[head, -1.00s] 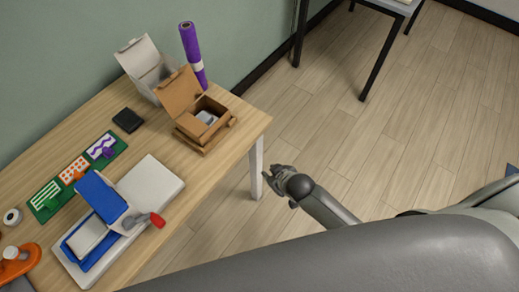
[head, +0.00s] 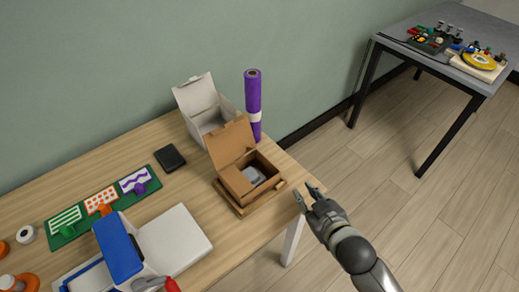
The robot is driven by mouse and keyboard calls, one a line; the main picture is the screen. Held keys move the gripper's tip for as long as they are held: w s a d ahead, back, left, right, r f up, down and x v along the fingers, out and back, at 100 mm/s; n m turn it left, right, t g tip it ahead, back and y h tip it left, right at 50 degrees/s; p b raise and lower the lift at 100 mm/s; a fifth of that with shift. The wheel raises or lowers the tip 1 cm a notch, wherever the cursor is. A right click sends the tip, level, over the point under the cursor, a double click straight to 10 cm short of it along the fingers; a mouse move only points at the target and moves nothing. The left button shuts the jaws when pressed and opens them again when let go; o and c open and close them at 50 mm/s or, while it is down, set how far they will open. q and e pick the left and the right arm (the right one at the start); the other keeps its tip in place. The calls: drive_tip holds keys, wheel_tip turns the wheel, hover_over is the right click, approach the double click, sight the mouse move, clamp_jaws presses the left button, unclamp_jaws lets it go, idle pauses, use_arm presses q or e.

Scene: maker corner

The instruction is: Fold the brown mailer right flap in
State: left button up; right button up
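The brown mailer (head: 232,147) stands near the right end of the wooden table, its lid raised at the back. A small grey-white item (head: 252,174) lies inside it. A brown panel on its left side appears to lean inward over the opening. The right flap is small in the picture, and its exact angle is hard to tell. My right gripper (head: 309,193) is just right of the mailer, by the table's right edge, with its fingers apart and empty. It does not appear to touch the mailer. My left gripper is out of view.
A white open box (head: 205,108) and a purple roll (head: 252,105) stand behind the mailer. A black block (head: 170,158), a green stencil board (head: 75,224) and a blue-and-white press (head: 118,250) are to the left. A grey table (head: 455,72) stands far right.

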drive_tip(key=w+a+r+n+t+y, duration=0.1)
drive_tip(key=y, duration=0.1)
drive_tip(key=w+a+r+n+y, duration=0.1)
drive_tip(key=a+n, duration=0.1)
drive_tip(key=w+a+r+n+t+y, duration=0.1)
drive_tip(key=r+n+y, duration=0.1)
drive_tip(key=shift+w+a+t+y, duration=0.15)
drive_tip(key=shift+a+t+y, duration=0.15)
drive_tip(key=shift+a, duration=0.05)
drive_tip(key=shift+n+y, duration=0.8)
drive_tip(key=shift+y, duration=0.1)
drive_tip(key=x, duration=0.7)
drive_tip(key=p+x, duration=0.1)
drive_tip(key=x, duration=0.3)
drive_tip(key=shift+s+a+r, duration=0.25)
drive_tip(key=shift+a+r, duration=0.1)
drive_tip(key=shift+a, duration=0.05)
clamp_jaws()
